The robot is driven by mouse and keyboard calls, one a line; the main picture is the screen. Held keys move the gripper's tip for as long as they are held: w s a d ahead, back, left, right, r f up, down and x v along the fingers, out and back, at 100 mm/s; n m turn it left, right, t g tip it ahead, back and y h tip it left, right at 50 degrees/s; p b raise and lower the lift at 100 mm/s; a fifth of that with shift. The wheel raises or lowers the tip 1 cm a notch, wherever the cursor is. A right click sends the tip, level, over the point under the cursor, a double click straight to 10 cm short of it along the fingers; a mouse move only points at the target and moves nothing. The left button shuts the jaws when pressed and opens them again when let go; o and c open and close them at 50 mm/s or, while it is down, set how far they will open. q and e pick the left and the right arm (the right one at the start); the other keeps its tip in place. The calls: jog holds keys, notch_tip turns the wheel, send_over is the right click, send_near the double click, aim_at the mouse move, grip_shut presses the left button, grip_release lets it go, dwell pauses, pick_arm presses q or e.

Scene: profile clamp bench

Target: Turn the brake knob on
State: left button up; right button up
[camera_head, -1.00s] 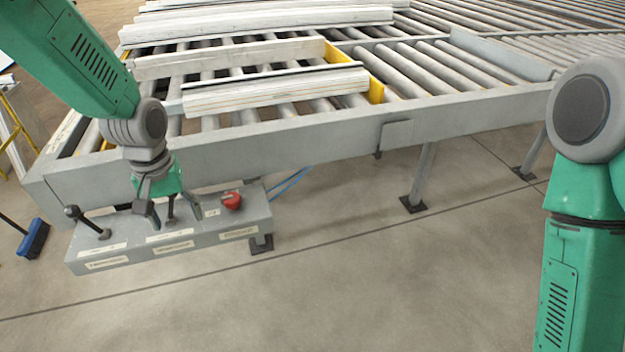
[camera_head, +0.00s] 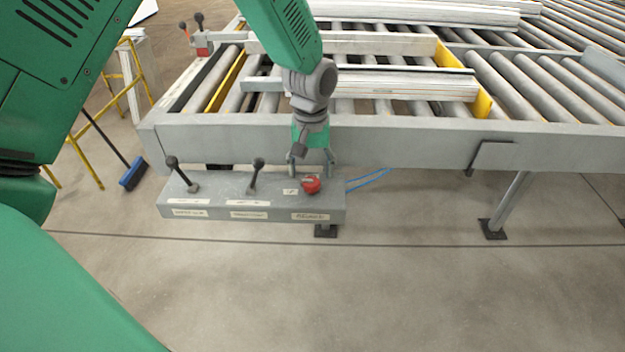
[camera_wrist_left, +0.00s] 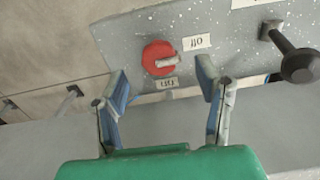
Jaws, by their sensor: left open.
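The red brake knob (camera_head: 311,185) sits at the right end of the grey control box (camera_head: 275,214) in the head view. In the left wrist view the round red knob (camera_wrist_left: 156,52) has a pale bar reaching toward its right edge. My left gripper (camera_head: 314,159) is open just behind and above the knob. In the left wrist view its fingers (camera_wrist_left: 162,84) are spread, with the knob beyond the tips and the gap between them empty. It does not touch the knob. My right gripper is out of view.
Two black-knobbed levers, one at left (camera_head: 173,164) and one in the middle (camera_head: 257,167), stand on the same box. The roller conveyor (camera_head: 420,140) with pale profiles (camera_head: 400,85) lies behind. A blue broom (camera_head: 132,173) stands at left. The floor in front is clear.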

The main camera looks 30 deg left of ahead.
aim_at(310, 179)
pick_arm(q)
jog(key=shift+s+f, duration=0.1)
jog(key=shift+f, duration=1.65)
jog(key=c, duration=1.2)
jog(key=shift+o, duration=0.2)
